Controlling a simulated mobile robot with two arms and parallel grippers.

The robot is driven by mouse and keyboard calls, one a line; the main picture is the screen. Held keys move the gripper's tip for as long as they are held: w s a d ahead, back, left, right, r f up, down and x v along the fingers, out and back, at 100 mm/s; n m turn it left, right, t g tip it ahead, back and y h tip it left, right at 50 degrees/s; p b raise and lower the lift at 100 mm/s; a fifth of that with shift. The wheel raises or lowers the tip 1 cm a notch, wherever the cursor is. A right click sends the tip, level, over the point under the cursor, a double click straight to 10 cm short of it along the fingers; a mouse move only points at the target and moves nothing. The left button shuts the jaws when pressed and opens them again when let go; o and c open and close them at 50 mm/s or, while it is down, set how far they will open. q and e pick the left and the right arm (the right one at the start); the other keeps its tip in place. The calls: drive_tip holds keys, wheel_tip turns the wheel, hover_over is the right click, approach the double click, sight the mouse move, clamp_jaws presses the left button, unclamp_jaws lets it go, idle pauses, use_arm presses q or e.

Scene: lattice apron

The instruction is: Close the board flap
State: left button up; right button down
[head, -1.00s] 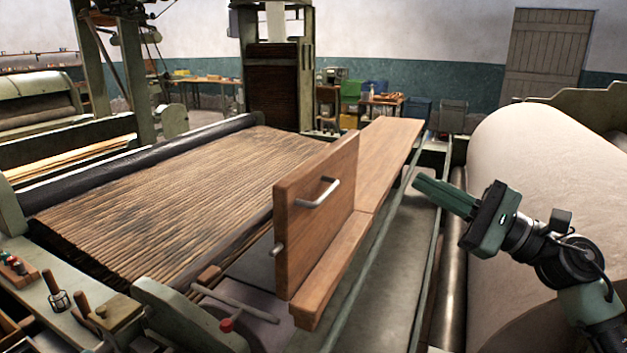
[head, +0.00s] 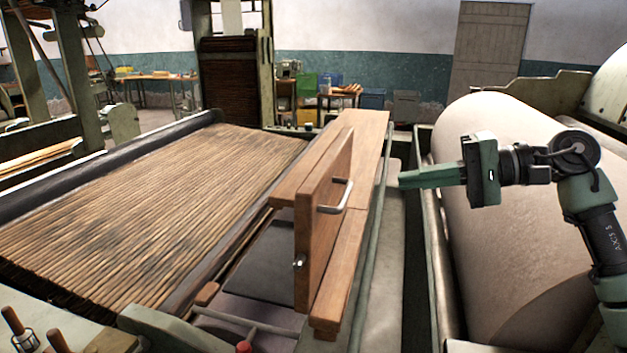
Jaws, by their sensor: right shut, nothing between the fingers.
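The board flap (head: 322,225) is a brown wooden panel standing upright on edge on a long wooden board (head: 362,150). A metal bar handle (head: 340,197) is on its right face, and a small metal knob (head: 298,263) is at its near edge. My left gripper is not in view.
A lattice apron of wooden slats (head: 150,205) fills the left. A large pale roller (head: 530,215) lies at the right, behind my right arm. A green rail (head: 372,240) runs along the board's right side. A red-knobbed lever (head: 244,347) is at the front.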

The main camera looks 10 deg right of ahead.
drive_tip(key=p, duration=0.3)
approach(320, 186)
drive_tip(key=p+x, duration=0.2)
drive_tip(key=x, duration=0.3)
drive_tip(key=shift+w+f, duration=0.15)
drive_tip(key=shift+w+a+f+p, duration=0.1)
drive_tip(key=shift+w+a+p, duration=0.15)
drive_tip(key=shift+a+p, duration=0.3)
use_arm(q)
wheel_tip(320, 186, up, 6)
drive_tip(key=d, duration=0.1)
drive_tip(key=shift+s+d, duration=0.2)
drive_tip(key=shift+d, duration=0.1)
use_arm(e)
drive_tip(key=shift+w+a+f, duration=0.1)
